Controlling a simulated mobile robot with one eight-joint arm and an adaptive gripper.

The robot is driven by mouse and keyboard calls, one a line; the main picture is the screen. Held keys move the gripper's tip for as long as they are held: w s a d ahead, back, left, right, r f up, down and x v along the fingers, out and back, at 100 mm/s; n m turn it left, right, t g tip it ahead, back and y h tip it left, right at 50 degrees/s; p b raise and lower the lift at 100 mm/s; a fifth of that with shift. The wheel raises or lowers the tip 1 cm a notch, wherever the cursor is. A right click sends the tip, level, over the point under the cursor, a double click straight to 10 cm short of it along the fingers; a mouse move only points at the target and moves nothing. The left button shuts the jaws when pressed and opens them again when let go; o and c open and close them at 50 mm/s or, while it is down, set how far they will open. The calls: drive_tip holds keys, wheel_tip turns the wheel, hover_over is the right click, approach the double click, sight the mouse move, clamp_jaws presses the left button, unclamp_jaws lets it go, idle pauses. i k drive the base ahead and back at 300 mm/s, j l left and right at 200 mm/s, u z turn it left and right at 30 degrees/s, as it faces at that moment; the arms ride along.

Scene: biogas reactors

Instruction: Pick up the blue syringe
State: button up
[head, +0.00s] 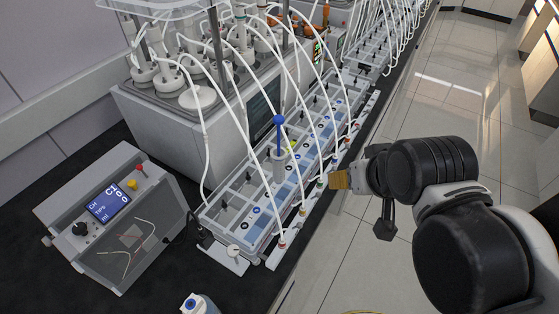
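The blue syringe (279,136) stands upright in the middle of the head view, its blue plunger pointing up and its pale barrel below it. It rises from the long grey rack of clear compartments. My gripper (339,180) is to the right of the syringe and a little lower in the picture, apart from it. Its brownish finger pads point left toward the rack. I see the fingers nearly edge-on, so the gap between them cannot be made out. The lower end of the syringe is hard to see among the rack parts.
White tubes (206,150) arch from the reactor unit (182,127) over the rack (230,212), several close to the syringe. A grey meter box (118,222) stands at left on the dark bench. A blue-capped bottle (198,304) is at the bottom. Open tiled floor (340,262) lies right of the bench.

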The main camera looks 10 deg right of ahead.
sight(278, 163)
drive_tip(key=i+l+u, duration=0.1)
drive_tip(key=u, duration=0.35)
drive_tip(key=l+u, duration=0.35)
drive_tip(key=u, duration=0.15)
drive_tip(key=l+u, duration=0.25)
drive_tip(key=u, duration=0.2)
drive_tip(key=l+u, duration=0.25)
drive_tip(key=u, duration=0.2)
drive_tip(key=k+l+u, duration=0.1)
drive_tip(key=l+u, duration=0.15)
drive_tip(key=u, duration=0.2)
drive_tip(key=k+l+u, duration=0.1)
drive_tip(key=u, duration=0.4)
drive_tip(key=l, duration=0.1)
